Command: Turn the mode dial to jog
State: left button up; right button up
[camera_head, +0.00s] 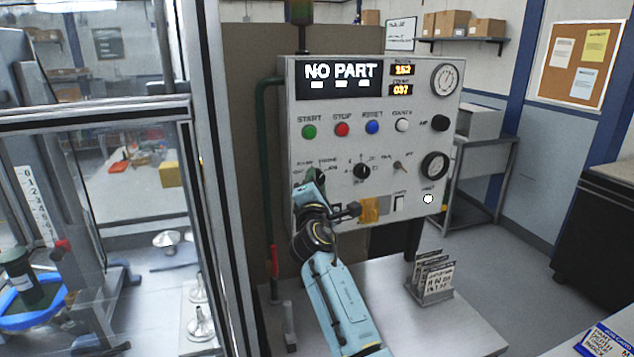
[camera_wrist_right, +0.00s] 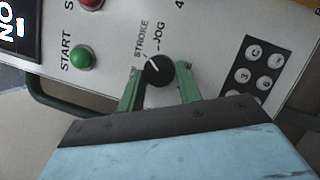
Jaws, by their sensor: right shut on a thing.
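The mode dial is a round black knob with a white pointer mark on the control panel (camera_head: 372,118). In the right wrist view the mode dial (camera_wrist_right: 158,71) sits below the STROKE and JOG labels (camera_wrist_right: 150,40). Its white mark points up and slightly left, and I cannot tell exactly which label it lines up with. My right gripper (camera_wrist_right: 159,88) has its two green fingers on either side of the dial, shut on it. My left gripper is not in view.
The green START button (camera_head: 309,131) and red STOP button (camera_head: 342,129) sit above the dial. Another black selector (camera_head: 362,171) is to its right. A keypad (camera_wrist_right: 249,69) is nearby in the wrist view. A glass-walled machine (camera_head: 130,180) stands at left, and a card holder (camera_head: 432,280) on the table.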

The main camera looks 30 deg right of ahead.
jog(key=m+g+p, duration=0.1)
jog(key=m, duration=0.1)
jog(key=m+g+p, duration=0.1)
jog(key=m, duration=0.2)
jog(key=shift+r, duration=0.2)
jog(key=shift+m+p, duration=0.4)
jog(key=shift+m, duration=0.1)
jog(key=o, duration=1)
jog(key=shift+s+a, duration=0.1)
jog(key=shift+a, duration=0.05)
jog(key=b+v, duration=0.2)
jog(key=v, duration=1.1)
jog(key=shift+r, duration=0.25)
